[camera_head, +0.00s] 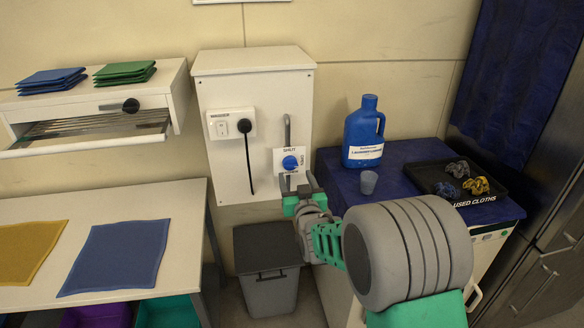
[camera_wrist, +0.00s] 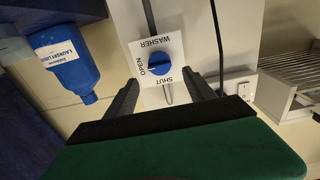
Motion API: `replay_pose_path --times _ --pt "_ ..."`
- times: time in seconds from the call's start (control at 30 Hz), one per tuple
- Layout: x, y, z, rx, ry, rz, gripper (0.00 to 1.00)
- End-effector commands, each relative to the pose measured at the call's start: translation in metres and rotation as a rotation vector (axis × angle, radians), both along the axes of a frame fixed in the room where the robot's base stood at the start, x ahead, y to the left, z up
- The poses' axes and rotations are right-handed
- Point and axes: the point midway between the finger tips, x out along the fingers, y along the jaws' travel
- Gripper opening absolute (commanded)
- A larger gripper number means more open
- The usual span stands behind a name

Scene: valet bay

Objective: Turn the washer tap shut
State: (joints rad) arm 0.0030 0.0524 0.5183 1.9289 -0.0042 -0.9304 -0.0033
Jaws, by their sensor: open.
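The washer tap is a round blue knob (camera_head: 290,162) on a white plate (camera_head: 279,154) marked SHUT, on the white cabinet's front panel. In the wrist view the blue knob (camera_wrist: 158,64) sits on its plate (camera_wrist: 140,54), lettered WASHER, OPEN and SHUT. My gripper (camera_head: 296,184) is just below and in front of the knob in the head view. In the wrist view my gripper (camera_wrist: 160,92) has its two dark fingers apart and empty, short of the knob.
A socket with a black plug (camera_head: 244,126) and hanging cord is left of the tap. A blue laundry jug (camera_head: 363,135), a small cup (camera_head: 368,182) and a black used-cloths tray (camera_head: 425,174) stand at right. A grey bin (camera_head: 268,290) is below.

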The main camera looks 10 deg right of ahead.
Motion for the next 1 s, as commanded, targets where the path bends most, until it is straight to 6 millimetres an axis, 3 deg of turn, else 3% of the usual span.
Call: replay_pose_path --times 0.2,0.33,0.63,1.0 --pt "0.043 0.000 0.001 0.000 0.002 0.000 0.63" --pt "0.059 0.000 0.001 0.000 0.002 0.000 0.63" --pt "0.064 0.000 0.001 0.000 0.002 0.000 0.62" --pt "0.064 0.000 0.001 0.000 0.002 0.001 0.32"
